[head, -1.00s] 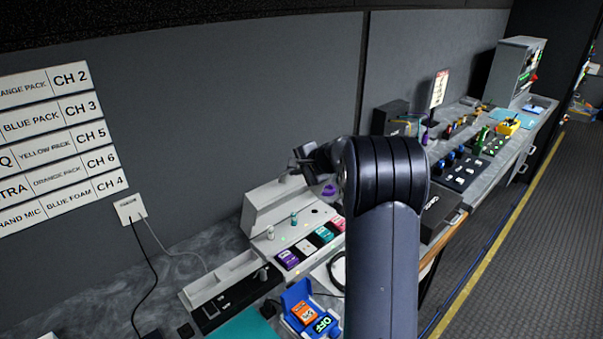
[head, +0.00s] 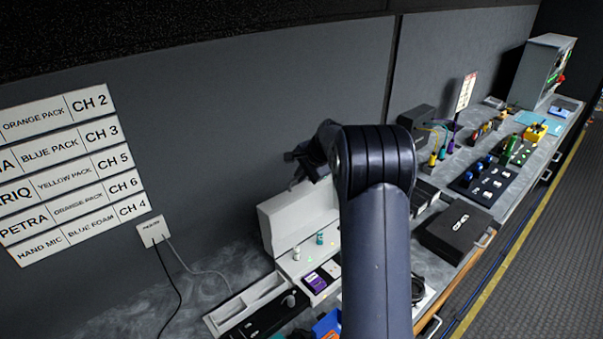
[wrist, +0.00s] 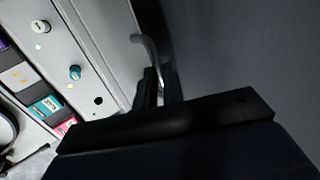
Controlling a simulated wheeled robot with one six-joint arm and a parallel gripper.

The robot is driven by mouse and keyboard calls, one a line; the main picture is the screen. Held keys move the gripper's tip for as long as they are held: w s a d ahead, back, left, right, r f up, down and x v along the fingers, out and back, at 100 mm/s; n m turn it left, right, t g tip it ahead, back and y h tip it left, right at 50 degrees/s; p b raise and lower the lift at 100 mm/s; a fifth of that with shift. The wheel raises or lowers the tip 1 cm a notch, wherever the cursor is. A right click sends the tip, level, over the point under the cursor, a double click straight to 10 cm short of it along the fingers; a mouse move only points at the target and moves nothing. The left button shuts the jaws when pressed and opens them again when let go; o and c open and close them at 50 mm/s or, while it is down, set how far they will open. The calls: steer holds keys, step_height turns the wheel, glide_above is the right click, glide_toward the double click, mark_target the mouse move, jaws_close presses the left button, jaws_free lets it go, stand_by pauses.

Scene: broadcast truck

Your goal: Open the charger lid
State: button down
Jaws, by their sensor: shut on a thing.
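The charger is a pale grey unit on the counter (head: 297,262), with packs and small knobs on its sloped front. Its lid (head: 292,220) appears as a raised pale panel along the back, partly hidden by my arm. In the wrist view, a curved pale handle (wrist: 148,45) runs down to my gripper (wrist: 158,84), whose dark fingers are shut on it. In the head view my gripper (head: 297,168) is just above the lid's top edge. How far the lid is tilted is hard to tell.
A grey wall (head: 250,110) with channel labels (head: 75,165) stands close behind. A black case (head: 455,228) and a dark panel with knobs (head: 480,180) lie to the right on the counter. A wall plate (head: 153,231) has cables hanging from it.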

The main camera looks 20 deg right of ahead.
steer(key=shift+w+r, duration=0.25)
steer(key=shift+r, duration=0.15)
steer(key=c, duration=1.9)
jaws_free()
steer(key=o, duration=0.4)
steer(key=shift+s+f, duration=0.15)
steer(key=shift+f, duration=0.1)
steer(key=shift+c, duration=0.2)
steer(key=shift+s, duration=0.1)
steer(key=b+v, duration=0.2)
steer(key=v, duration=0.8)
steer(key=shift+r+b, duration=0.35)
steer(key=shift+r, duration=0.05)
steer(key=shift+s+d, duration=0.1)
